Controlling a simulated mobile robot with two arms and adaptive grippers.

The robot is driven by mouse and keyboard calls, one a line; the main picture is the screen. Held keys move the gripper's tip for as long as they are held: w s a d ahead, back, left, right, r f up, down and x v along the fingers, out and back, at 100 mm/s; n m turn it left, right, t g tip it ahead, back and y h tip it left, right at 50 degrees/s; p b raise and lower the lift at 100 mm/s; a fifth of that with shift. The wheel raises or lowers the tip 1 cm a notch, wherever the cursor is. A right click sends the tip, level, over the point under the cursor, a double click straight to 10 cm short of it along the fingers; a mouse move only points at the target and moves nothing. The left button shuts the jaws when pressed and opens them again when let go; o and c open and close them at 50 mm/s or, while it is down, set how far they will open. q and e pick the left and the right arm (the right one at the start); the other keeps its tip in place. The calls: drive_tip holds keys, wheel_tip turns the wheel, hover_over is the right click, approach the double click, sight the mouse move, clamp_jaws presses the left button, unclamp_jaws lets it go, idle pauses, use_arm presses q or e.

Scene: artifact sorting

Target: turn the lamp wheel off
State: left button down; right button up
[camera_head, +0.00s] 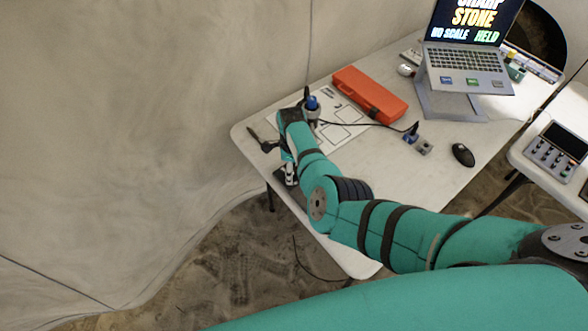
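A teal arm of mine comes in from the right and bends down over the left end of the white table (385,190). A small blue-topped device (312,103) stands partly behind the arm. A black cable runs from there to a small grey box with a blue part (411,138) right of the arm. I cannot tell which of these carries the lamp wheel, or its setting. No arm comes in from the left.
An orange case (370,94) lies at the back beside a white marked sheet (343,128). A laptop (465,58) on a stand, a black mouse (463,154) and a grey button panel (557,150) are to the right. The table's front middle is clear.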

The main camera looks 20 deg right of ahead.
drive_tip(key=shift+c, duration=0.8)
drive_tip(key=c, duration=1)
